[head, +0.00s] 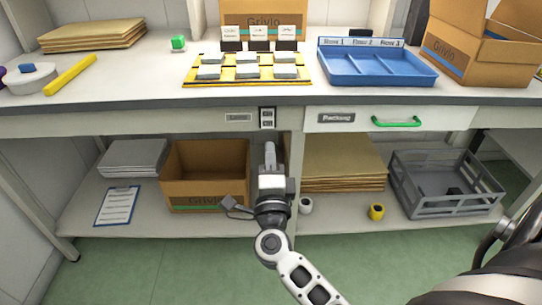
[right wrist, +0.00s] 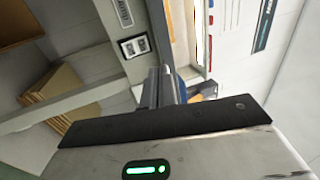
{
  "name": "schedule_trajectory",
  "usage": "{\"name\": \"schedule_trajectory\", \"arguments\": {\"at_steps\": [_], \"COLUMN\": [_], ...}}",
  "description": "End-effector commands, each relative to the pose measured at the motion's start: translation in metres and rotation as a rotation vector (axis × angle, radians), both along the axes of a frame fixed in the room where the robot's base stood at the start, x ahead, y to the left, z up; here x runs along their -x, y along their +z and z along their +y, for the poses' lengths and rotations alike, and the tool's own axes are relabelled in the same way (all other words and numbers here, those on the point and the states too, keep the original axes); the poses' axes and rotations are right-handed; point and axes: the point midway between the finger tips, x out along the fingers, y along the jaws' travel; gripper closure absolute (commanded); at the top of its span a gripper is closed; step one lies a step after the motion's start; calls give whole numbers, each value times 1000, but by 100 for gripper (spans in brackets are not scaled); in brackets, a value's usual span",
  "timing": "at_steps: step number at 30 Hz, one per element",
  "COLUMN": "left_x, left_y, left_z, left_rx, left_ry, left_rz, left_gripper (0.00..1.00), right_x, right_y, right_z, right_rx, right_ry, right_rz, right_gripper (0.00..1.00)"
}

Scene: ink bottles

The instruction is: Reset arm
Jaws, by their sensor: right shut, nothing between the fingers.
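My right gripper (head: 270,152) is in the middle of the head view, in front of the workbench. Its fingers are shut and empty, pointing up toward the bench front below the tabletop. In the right wrist view, the closed fingers (right wrist: 168,75) point toward the bench front with its switch plate, and nothing shows between them. My left gripper is not in view.
A yellow tray (head: 188,83) with several grey-white pads and a blue divided tray (head: 378,79) stand on the bench. A drawer with a green handle (head: 396,122) is to the right. On the lower shelf are an open cardboard box (head: 190,196) and a grey crate (head: 450,204).

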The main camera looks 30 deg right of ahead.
Motion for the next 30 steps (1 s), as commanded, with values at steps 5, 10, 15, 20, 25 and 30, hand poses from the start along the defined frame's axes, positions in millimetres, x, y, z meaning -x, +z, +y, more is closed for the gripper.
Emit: {"name": "schedule_trajectory", "arguments": {"at_steps": [5,10,15,20,25,30], "left_x": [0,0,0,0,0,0], "left_y": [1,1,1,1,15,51], "left_z": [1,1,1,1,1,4], "left_rx": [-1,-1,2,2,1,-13], "left_ry": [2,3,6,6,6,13], "left_rz": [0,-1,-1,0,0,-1], "left_gripper": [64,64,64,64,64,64], "right_x": [10,11,11,11,15,40], "right_y": [0,0,0,0,13,29], "right_z": [6,6,6,6,21,90], "right_rx": [0,-1,-1,-1,106,551], "right_ry": [-1,-1,-1,-1,67,357], "right_rz": [-1,-1,-1,-1,34,233], "right_gripper": [100,100,100,100,100,100]}}
